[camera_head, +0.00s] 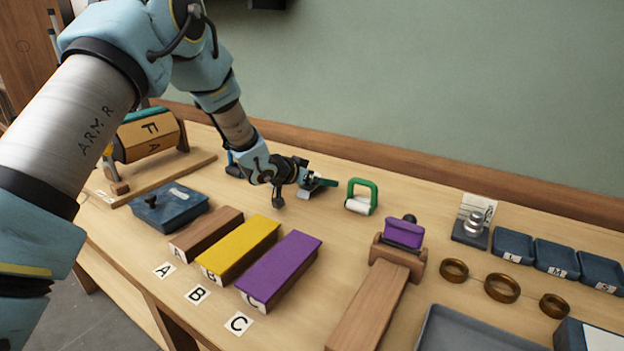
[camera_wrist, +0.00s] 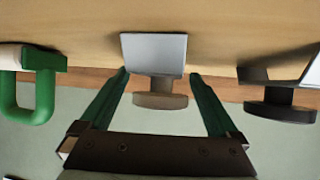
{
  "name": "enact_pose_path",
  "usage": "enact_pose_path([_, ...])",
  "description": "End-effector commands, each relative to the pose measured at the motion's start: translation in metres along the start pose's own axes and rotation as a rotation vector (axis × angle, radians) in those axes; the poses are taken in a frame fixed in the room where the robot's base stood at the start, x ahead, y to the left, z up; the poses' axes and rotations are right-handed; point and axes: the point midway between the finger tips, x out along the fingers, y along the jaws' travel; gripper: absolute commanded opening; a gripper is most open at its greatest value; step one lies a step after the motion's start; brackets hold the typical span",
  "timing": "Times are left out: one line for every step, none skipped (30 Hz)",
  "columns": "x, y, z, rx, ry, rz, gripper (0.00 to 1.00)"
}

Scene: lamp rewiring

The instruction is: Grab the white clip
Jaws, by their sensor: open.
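In the wrist view a clip with a pale grey-white flat face (camera_wrist: 154,52) and a grey-brown grip (camera_wrist: 160,101) stands between the green fingers of my gripper (camera_wrist: 159,74). The fingers are open, one on either side of it, with no clear contact visible. In the head view my gripper (camera_head: 318,183) is low over the back of the table, and its own parts hide most of this clip. A green loop-handled piece with a white lower part (camera_head: 360,206) stands to its right; it also shows at the left of the wrist view (camera_wrist: 38,88).
Another piece with a pale face and dark grip (camera_wrist: 281,104) stands at the right of the wrist view. The wooden wall ledge (camera_head: 400,170) runs close behind. Yellow (camera_head: 240,245) and purple (camera_head: 282,265) blocks lie in front. A wooden stand with a purple piece (camera_head: 404,233) is to the right.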

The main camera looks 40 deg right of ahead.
Motion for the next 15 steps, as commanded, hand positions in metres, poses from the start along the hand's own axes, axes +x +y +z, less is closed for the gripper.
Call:
enact_pose_path([0.0001,0.0000,0.0001,0.000,0.000,0.000,0.96])
enact_pose_path([0.0001,-0.0001,0.0002,0.000,0.000,0.000,0.96])
enact_pose_path([0.0000,-0.0001,0.0002,0.000,0.000,0.000,0.96])
enact_pose_path([0.0000,-0.0001,0.0003,0.000,0.000,0.000,0.96])
enact_pose_path([0.0000,-0.0001,0.0002,0.000,0.000,0.000,0.95])
enact_pose_path([-0.0001,-0.0001,0.0003,0.000,0.000,0.000,0.91])
enact_pose_path([-0.0001,-0.0001,0.0002,0.000,0.000,0.000,0.87])
enact_pose_path([-0.0001,-0.0001,0.0002,0.000,0.000,0.000,0.84])
enact_pose_path([-0.0002,-0.0001,0.0002,0.000,0.000,0.000,0.79])
enact_pose_path([-0.0002,-0.0002,0.0002,0.000,0.000,0.000,0.76])
enact_pose_path([-0.0002,-0.0002,0.0002,0.000,0.000,0.000,0.73])
enact_pose_path([-0.0002,-0.0002,0.0002,0.000,0.000,0.000,0.68])
enact_pose_path([-0.0003,-0.0002,0.0002,0.000,0.000,0.000,0.65])
enact_pose_path([-0.0003,-0.0002,0.0002,0.000,0.000,0.000,0.61])
enact_pose_path([-0.0003,-0.0002,0.0002,0.000,0.000,0.000,0.57])
